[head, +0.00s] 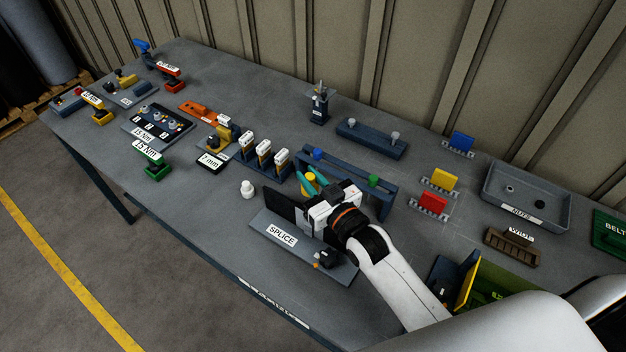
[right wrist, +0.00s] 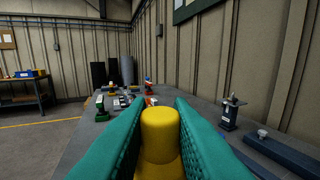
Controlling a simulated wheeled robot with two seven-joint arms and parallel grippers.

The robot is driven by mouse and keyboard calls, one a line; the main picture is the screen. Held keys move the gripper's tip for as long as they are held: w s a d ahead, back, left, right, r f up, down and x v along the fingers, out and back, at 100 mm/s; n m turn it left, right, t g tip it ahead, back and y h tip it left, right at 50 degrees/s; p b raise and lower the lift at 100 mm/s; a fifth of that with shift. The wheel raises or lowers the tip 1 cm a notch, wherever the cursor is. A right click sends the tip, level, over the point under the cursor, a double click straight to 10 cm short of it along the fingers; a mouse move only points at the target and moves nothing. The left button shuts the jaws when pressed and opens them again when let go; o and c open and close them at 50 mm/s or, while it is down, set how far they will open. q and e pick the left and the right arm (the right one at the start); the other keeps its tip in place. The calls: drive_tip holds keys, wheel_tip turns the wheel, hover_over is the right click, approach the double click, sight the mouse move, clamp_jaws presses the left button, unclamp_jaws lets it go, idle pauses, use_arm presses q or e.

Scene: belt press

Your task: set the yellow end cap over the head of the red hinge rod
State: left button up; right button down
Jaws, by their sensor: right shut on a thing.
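My right gripper (head: 314,181) has teal fingers and is over the middle of the bench, beside the SPLICE plate (head: 263,231). It is shut on the yellow end cap (head: 311,177). In the right wrist view the yellow end cap (right wrist: 160,125) stands between the teal finger pads, with a round top and a wider yellow part below. The red hinge rod cannot be made out in either view; my gripper and arm hide part of the SPLICE plate. My left gripper is not in view.
A blue rack (head: 389,204) with blue and green caps stands just behind my right gripper. A white bottle-shaped piece (head: 247,190) stands to its left. A dark block with a knob (head: 327,257) is on the SPLICE plate. A grey NUTS tray (head: 545,190) is at the right.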

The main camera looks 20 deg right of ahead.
drive_tip(key=shift+f+b, duration=1.85)
drive_tip(key=shift+f, duration=1.05)
drive_tip(key=shift+p, duration=0.6)
drive_tip(key=shift+f+b, duration=0.35)
drive_tip(key=shift+f, duration=0.05)
drive_tip(key=shift+s, duration=0.1)
drive_tip(key=shift+f, duration=0.2)
drive_tip(key=shift+p, duration=0.45)
